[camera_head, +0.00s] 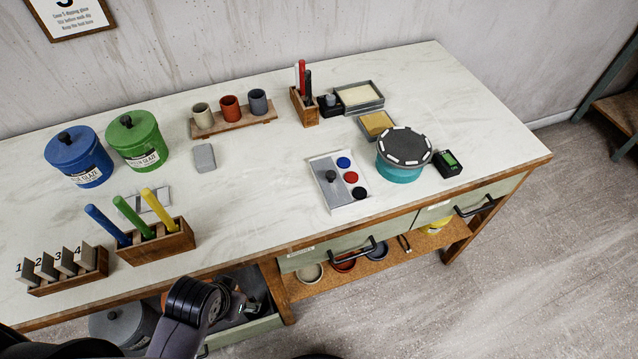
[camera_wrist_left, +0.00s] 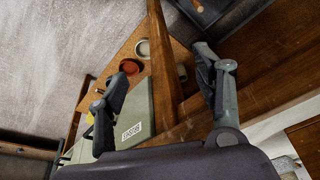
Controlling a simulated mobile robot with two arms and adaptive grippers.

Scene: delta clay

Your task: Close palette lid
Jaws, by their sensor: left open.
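The white palette (camera_head: 361,207) lies on the table right of the middle. Blue, red and black paint wells show along its right side. My left gripper (camera_head: 232,300) is low in front of the table's front edge, well apart from the palette. In the left wrist view its two fingers (camera_wrist_left: 165,78) are spread with nothing held between them; the palette is not seen there. My right gripper is not in view.
A teal pot with a dark, white-marked disc (camera_head: 404,146) stands right of the palette. A wooden tool holder (camera_head: 304,106) and trays (camera_head: 359,96) stand behind it. A brush block (camera_head: 156,243) is at the front left. Drawer handles (camera_head: 353,252) stick out below the table edge.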

